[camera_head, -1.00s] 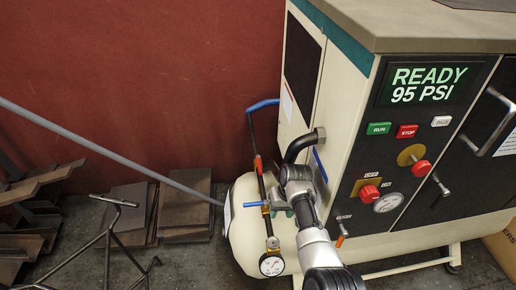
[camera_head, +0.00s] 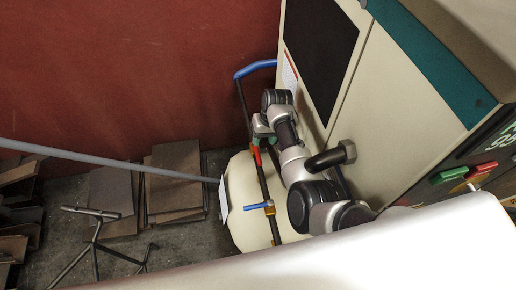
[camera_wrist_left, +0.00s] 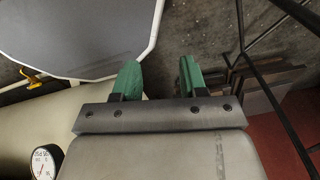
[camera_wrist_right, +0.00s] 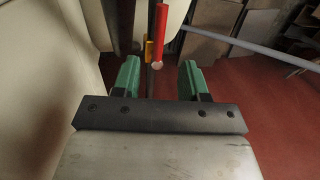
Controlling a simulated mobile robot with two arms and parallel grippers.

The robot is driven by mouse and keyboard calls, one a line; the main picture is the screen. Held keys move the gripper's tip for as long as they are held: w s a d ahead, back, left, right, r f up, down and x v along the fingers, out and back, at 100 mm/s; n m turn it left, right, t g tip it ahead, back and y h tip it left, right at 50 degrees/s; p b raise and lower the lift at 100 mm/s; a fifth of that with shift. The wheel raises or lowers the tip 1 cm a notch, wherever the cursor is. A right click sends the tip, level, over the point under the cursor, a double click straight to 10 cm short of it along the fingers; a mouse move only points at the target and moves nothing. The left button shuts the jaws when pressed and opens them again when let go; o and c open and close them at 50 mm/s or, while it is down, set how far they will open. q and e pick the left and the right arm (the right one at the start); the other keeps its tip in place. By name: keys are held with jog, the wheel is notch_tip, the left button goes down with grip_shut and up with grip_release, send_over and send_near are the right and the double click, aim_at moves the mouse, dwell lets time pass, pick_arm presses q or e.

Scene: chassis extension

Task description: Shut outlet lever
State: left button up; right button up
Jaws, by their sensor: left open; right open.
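A dark pipe on the cream tank (camera_head: 240,185) carries a red lever (camera_head: 256,152), lying roughly along the pipe. A blue lever (camera_head: 257,206) sticks out sideways lower down, by a brass fitting. No label shows which is the outlet lever. My right gripper (camera_head: 262,127) is beside the upper pipe, close to the red lever. In the right wrist view the red lever (camera_wrist_right: 161,32) lies beyond the open, empty fingers (camera_wrist_right: 158,82); contact does not show. My left gripper (camera_wrist_left: 162,80) is open and empty in the left wrist view, out of the head view.
A pressure gauge (camera_wrist_left: 45,161) is at lower left in the left wrist view. The compressor cabinet (camera_head: 395,115) blocks the right. A black elbow pipe (camera_head: 332,157) juts beside my right arm. A grey rod (camera_head: 100,160), metal stand (camera_head: 95,240) and plates (camera_head: 175,185) stand left.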

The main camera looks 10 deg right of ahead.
aim_at(258, 155)
jog(key=f+b, duration=0.1)
jog(key=f, duration=0.2)
jog(key=a+f+b, duration=0.1)
jog(key=f, duration=0.3)
jog(key=shift+a+f, duration=0.2)
jog(key=shift+f, duration=0.05)
pick_arm(q)
jog(key=shift+w+f, duration=0.35)
jog(key=shift+f, duration=0.2)
jog(key=shift+w+f, duration=0.3)
jog(key=shift+f, duration=0.25)
pick_arm(e)
jog(key=shift+a+f, duration=0.15)
jog(key=shift+f, duration=0.3)
pick_arm(q)
jog(key=shift+s, duration=0.25)
pick_arm(e)
grip_shut()
